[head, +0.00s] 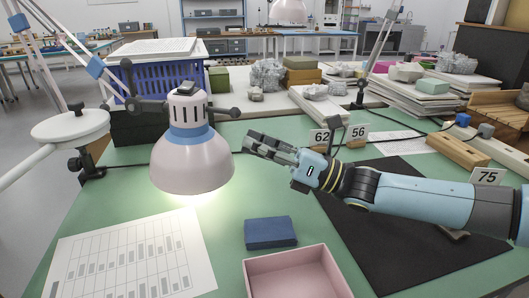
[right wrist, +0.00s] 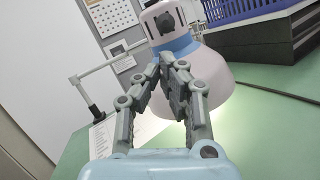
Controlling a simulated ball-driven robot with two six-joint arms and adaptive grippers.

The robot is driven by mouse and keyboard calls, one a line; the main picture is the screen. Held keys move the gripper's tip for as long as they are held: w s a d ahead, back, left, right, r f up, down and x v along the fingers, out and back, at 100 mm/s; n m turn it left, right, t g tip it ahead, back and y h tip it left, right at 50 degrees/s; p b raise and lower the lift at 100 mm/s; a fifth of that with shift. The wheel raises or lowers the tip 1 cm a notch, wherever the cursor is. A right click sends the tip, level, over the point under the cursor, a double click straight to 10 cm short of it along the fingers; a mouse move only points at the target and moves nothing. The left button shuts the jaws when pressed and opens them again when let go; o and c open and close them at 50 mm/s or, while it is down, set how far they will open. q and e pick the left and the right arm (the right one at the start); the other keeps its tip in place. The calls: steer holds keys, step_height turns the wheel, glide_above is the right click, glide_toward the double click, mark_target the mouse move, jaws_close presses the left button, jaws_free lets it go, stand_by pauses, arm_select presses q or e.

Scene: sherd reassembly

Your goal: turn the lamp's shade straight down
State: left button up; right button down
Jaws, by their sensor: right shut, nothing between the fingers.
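The lamp's shade (head: 190,165) is a pale pink-white bell with a blue band, left of centre in the head view. Its wide mouth faces mostly down, with perhaps a slight lean, and lights the green table below. Dark knobs (head: 235,113) stick out beside its neck. My right gripper (head: 250,143) is shut and empty, just right of the shade. In the right wrist view its fingers (right wrist: 172,62) overlap the shade (right wrist: 222,88); I cannot tell whether they touch it. My left gripper is not in view.
A blue block (head: 270,232) and a pink open box (head: 298,275) stand in front. A printed sheet (head: 130,262) lies front left, a black mat (head: 400,235) under my right arm. A blue crate (head: 165,85) stands behind the lamp. A white round disc (head: 70,126) is at left.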

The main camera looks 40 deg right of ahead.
mark_target(203, 114)
steer(key=x, duration=0.5)
steer(key=shift+w+a+r+b, duration=0.1)
steer(key=shift+w+a+b, duration=0.05)
steer(key=shift+w+b, duration=0.15)
step_height(203, 114, up, 2)
steer(key=shift+r+p, duration=0.1)
steer(key=shift+p, duration=0.9)
steer(key=shift+s, duration=0.1)
steer(key=shift+f, duration=0.25)
